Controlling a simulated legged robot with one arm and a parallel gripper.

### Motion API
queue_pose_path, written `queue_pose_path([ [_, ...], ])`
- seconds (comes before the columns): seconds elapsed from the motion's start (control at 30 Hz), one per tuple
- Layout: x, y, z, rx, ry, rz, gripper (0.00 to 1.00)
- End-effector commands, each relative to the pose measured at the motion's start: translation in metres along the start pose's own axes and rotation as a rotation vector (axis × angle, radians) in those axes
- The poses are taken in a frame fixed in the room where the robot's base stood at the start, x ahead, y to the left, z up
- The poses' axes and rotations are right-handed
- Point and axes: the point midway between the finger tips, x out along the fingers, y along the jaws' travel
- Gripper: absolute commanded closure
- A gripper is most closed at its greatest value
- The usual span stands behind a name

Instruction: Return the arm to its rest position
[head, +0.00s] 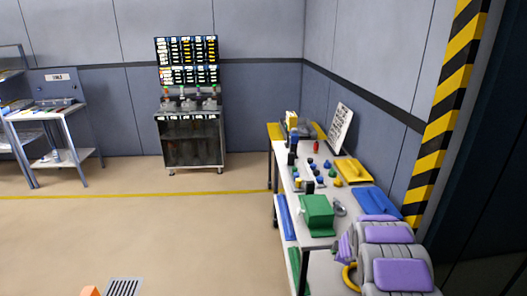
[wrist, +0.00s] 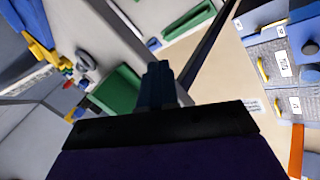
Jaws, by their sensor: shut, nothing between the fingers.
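My gripper (wrist: 159,68) shows in the wrist view with its dark fingers together and nothing between them. My purple and grey arm links (head: 388,250) fill the lower right of the head view, folded close to me beside the near end of the workbench. I cannot make out the fingers in the head view. In the wrist view the fingers are in front of the bench legs and floor, with a green box (wrist: 115,90) to their left.
The workbench (head: 318,226) on the right holds a green block (head: 317,213), yellow and blue trays and small parts. A bottle rack cart (head: 190,140) stands at the back wall, a side table (head: 45,114) at left. The middle floor is clear.

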Motion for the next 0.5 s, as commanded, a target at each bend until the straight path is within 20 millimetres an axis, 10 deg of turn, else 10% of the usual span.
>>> queue_pose_path([
  [0.2,-0.087,0.059,0.018,0.157,-0.148,0.17,1.0],
  [0.5,-0.21,0.065,0.051,0.409,-0.349,0.277,1.0],
])
